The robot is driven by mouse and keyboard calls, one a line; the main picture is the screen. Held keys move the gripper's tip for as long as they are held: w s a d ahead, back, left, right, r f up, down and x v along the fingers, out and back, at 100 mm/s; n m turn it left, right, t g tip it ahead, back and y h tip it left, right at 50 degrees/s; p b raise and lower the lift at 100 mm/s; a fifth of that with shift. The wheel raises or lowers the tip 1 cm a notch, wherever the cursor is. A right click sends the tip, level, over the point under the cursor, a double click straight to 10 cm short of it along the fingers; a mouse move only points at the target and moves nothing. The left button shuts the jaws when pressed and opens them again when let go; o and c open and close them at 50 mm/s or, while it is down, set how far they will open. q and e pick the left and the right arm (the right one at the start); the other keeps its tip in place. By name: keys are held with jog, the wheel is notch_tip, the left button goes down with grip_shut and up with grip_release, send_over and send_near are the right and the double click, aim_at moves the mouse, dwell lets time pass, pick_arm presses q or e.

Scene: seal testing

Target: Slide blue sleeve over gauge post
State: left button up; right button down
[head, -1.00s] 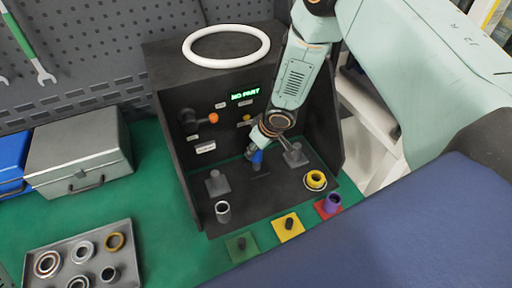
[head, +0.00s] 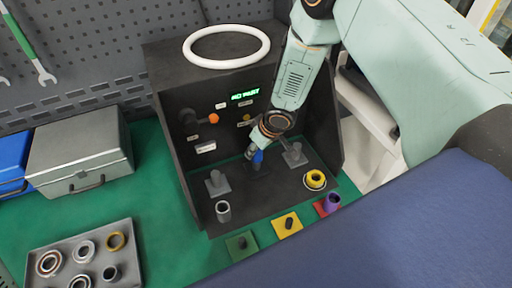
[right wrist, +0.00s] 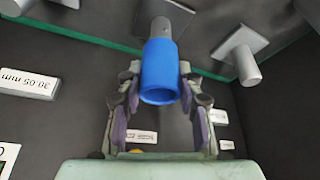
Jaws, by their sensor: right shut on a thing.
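The blue sleeve (head: 258,157) is held by my right gripper (head: 256,149) inside the dark test station, at its middle post. In the right wrist view the blue sleeve (right wrist: 160,72) sits between both fingers of the right gripper (right wrist: 158,80), its open near end facing the camera. The grey gauge post (right wrist: 160,28) stands in line with the sleeve's far end. The sleeve hides the rest of the post, so I cannot tell how much of it is inside. My left gripper is not in view.
Other posts stand on either side, left (head: 216,184) and right (head: 294,155). A grey sleeve (head: 223,211) and a yellow ring (head: 315,180) are near the station's front. A purple sleeve (head: 332,203) is on a red pad. The display (head: 245,95) reads "NO PART".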

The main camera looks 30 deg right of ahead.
dwell(0.4)
jog(key=shift+f+b, duration=0.3)
jog(key=shift+f, duration=0.1)
jog(key=c, duration=0.8)
grip_release()
jog(key=shift+r, duration=0.1)
jog(key=shift+r+p, duration=2.55)
jog(key=shift+p, duration=0.2)
jog(key=shift+f, duration=0.1)
